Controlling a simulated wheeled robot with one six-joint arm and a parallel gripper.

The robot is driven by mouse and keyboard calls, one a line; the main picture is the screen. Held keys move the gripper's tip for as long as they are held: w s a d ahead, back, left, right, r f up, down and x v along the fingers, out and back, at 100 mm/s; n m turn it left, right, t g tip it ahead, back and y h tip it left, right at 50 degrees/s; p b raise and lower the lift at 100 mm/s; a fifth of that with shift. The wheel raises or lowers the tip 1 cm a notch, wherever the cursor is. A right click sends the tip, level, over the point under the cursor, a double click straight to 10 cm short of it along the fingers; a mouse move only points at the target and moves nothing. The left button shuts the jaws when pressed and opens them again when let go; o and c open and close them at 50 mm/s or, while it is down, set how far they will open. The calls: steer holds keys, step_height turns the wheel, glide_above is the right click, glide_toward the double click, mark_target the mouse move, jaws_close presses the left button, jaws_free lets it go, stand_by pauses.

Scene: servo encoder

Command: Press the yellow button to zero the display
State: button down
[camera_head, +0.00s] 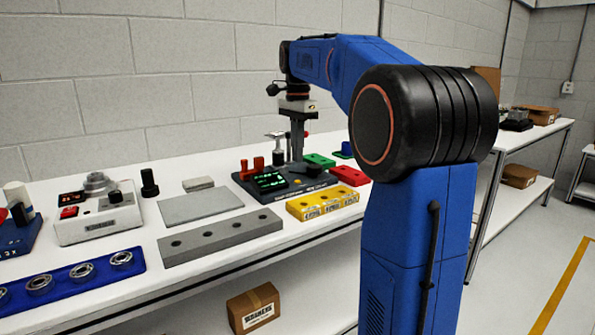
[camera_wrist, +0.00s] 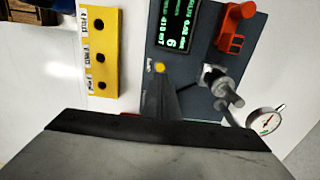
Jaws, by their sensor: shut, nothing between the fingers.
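The yellow button (camera_wrist: 159,67) is a small round cap on the dark grey-blue device panel (camera_wrist: 203,103), below the green-lit display (camera_wrist: 173,22) in the wrist view. My gripper (camera_wrist: 162,82) is shut and empty, its tips appearing just below the button in that view. I cannot tell whether the tips touch the button. In the head view my gripper (camera_head: 297,157) points down over the device, behind its display (camera_head: 271,181).
A red-orange fixture (camera_wrist: 236,25), a metal post (camera_wrist: 222,88) and a dial gauge (camera_wrist: 266,121) stand on or beside the device. A yellow block with holes (camera_wrist: 99,50) lies to its left in the wrist view. Green (camera_head: 319,160) and red (camera_head: 350,175) blocks lie close by.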

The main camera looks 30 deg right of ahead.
mark_target(298, 181)
steer(key=shift+f, duration=2.95)
steer(key=shift+s+f, duration=0.15)
steer(key=shift+f, duration=0.85)
step_height(298, 181, up, 15)
